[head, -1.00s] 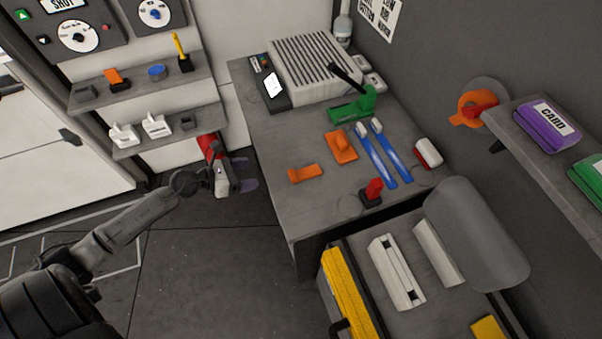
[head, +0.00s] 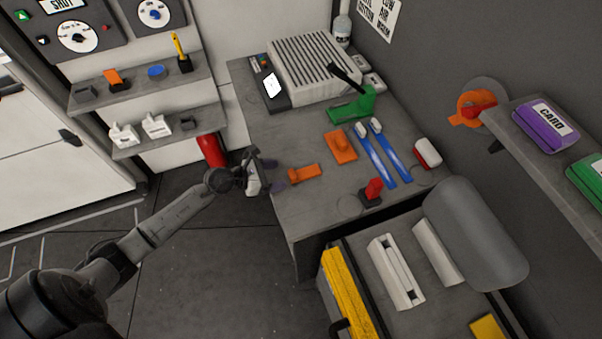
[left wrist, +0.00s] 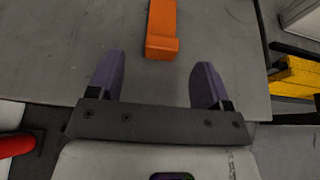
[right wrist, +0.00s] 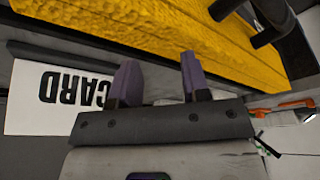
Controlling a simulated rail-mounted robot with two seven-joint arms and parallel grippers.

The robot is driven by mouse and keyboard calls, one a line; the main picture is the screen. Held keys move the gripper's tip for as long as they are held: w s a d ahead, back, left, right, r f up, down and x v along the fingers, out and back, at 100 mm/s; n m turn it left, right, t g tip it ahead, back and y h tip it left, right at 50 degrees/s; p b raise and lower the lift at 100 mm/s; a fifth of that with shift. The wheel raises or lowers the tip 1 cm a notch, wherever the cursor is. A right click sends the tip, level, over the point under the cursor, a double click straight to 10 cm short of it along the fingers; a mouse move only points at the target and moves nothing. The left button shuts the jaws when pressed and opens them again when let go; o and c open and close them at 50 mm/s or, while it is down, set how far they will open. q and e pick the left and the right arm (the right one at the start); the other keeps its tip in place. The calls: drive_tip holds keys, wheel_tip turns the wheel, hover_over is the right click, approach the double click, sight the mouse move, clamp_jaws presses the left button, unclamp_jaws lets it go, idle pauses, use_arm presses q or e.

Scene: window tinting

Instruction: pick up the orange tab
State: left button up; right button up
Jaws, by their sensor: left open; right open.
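The orange tab (head: 304,173) lies flat near the left edge of the grey workbench in the head view. In the left wrist view the orange tab (left wrist: 162,30) shows ahead of the fingertips, roughly midway between them, with its raised end nearest. My left gripper (head: 274,174) is open and empty at the bench's left edge, just left of the tab and apart from it. Its two purple fingers (left wrist: 159,82) show spread in the left wrist view. My right gripper (right wrist: 156,72) is open and empty in its own wrist view and out of the head view.
On the bench (head: 290,222) are a larger orange piece (head: 341,147), blue-handled tools (head: 378,160), a red-topped item (head: 372,192) and a green tool (head: 352,106). A red cylinder (head: 211,150) stands behind my left gripper. A yellow block (right wrist: 180,35) lies close ahead of my right gripper.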

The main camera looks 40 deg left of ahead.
sight(292, 174)
use_arm(q)
drive_tip(key=shift+x, duration=2.55)
drive_tip(key=shift+s+d, duration=0.1)
drive_tip(key=shift+d, duration=0.05)
drive_tip(key=shift+c, duration=0.2)
drive_tip(key=shift+r, duration=0.1)
drive_tip(key=c, duration=1)
drive_tip(key=shift+r, duration=0.1)
